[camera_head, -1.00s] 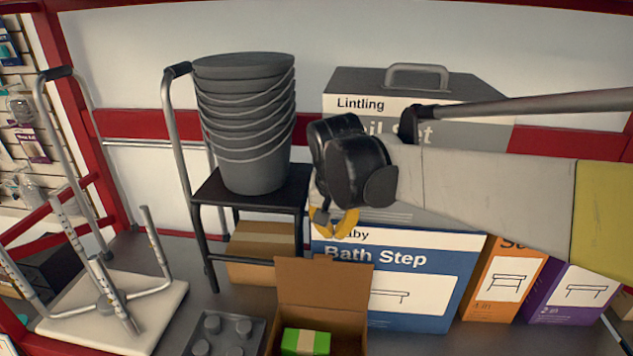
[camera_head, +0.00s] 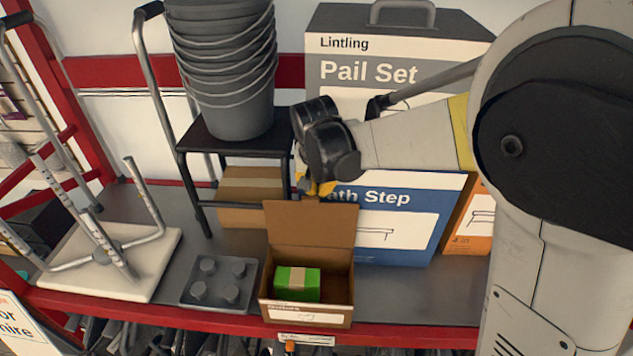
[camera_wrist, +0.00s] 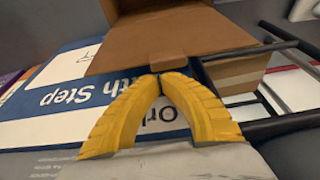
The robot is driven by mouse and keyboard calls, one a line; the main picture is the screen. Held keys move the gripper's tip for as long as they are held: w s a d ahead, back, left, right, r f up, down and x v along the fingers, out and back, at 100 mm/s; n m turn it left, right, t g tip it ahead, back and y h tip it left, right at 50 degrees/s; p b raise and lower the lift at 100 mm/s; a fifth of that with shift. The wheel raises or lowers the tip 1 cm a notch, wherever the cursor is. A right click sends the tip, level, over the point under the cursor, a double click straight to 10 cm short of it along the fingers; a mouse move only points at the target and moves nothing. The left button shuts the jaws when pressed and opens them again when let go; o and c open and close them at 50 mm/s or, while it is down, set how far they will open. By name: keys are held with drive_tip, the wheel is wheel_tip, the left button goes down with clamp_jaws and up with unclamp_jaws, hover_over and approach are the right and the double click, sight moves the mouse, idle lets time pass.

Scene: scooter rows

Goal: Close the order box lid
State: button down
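The order box (camera_head: 283,312) is an open brown carton at the shelf's front edge, with a green packet (camera_head: 312,287) banded in tan inside. Its lid (camera_head: 310,223) stands up at the back of the box. My gripper (camera_head: 318,190) is just above and behind the lid's top edge, partly hidden by my wrist. In the wrist view the yellow fingers (camera_wrist: 158,76) meet at their tips with nothing held. The tips appear close to the tab of the brown lid (camera_wrist: 150,38); contact cannot be told.
The Bath Step box (camera_head: 400,250) and Pail Set box (camera_head: 345,45) stand behind. Left are a grey studded block (camera_head: 220,283), a black step stool (camera_head: 230,140) with stacked pails (camera_head: 225,70), a brown carton (camera_head: 250,190) and an upturned white-topped stool (camera_head: 110,265).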

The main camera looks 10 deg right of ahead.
drive_tip(key=shift+s, duration=0.15)
drive_tip(key=shift+s+a+t+b, duration=0.2)
drive_tip(key=shift+s+t+b, duration=0.35)
drive_tip(key=shift+s, duration=0.35)
drive_tip(key=s+a+f+t+h+b, duration=0.1)
drive_tip(key=s+f+t+b, duration=0.1)
drive_tip(key=s+t+b, duration=0.3)
drive_tip(key=s+a+f+t+h+b, duration=0.1)
drive_tip(key=s+a+f+t+b, duration=0.15)
drive_tip(key=s+b, duration=0.45)
drive_tip(key=s+f+t+h+b, duration=0.1)
drive_tip(key=s+f+t+b, duration=0.5)
drive_tip(key=f+b, duration=0.7)
drive_tip(key=shift+s+a+f+t+b, duration=0.25)
drive_tip(key=shift+s+b, duration=0.7)
drive_tip(key=shift+b, duration=4.5)
drive_tip(key=shift+d+f, duration=0.1)
drive_tip(key=shift+f, duration=0.2)
